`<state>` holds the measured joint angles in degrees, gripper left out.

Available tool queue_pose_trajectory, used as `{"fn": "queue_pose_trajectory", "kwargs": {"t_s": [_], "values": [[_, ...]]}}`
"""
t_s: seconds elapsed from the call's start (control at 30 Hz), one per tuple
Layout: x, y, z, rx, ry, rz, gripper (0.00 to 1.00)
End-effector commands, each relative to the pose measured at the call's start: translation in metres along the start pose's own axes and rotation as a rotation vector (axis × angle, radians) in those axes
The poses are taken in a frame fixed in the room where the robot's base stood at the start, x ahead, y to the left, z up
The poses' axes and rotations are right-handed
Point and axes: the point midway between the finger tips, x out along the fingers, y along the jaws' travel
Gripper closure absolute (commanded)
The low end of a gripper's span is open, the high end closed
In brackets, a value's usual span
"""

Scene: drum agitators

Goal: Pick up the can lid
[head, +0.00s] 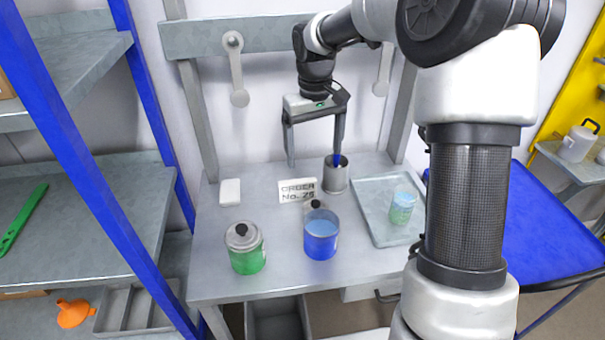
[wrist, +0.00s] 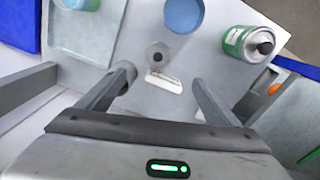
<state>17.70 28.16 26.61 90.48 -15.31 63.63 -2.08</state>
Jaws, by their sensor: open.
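A small grey can lid (wrist: 157,55) with a dark knob lies on the table between the blue can (wrist: 183,14) and the order sign (wrist: 164,83). In the head view only the top of this lid (head: 316,204) shows behind the open blue can (head: 321,236). A second lid (head: 243,234) with a black knob sits on the green can (head: 247,258), which also shows in the wrist view (wrist: 240,44). My gripper (head: 313,162) is open and empty, pointing down above the back of the table, behind the sign and the loose lid.
A metal cup (head: 336,181) holding a blue-handled item stands at the back, close to one finger. A tray (head: 372,222) with a cup of blue-green liquid (head: 402,207) is at the right. A white block (head: 230,192) lies at the left.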

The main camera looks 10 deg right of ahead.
Motion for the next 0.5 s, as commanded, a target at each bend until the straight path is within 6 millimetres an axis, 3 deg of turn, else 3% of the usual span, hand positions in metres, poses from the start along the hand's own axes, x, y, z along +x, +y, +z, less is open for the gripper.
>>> {"fn": "queue_pose_trajectory", "kwargs": {"t_s": [0.03, 0.27, 0.5], "values": [[0.011, 0.002, -0.006, -0.001, -0.008, -0.015, 0.15], [0.037, 0.003, -0.011, -0.003, -0.018, -0.031, 0.15], [0.089, 0.002, -0.009, -0.003, -0.02, -0.032, 0.15]]}}
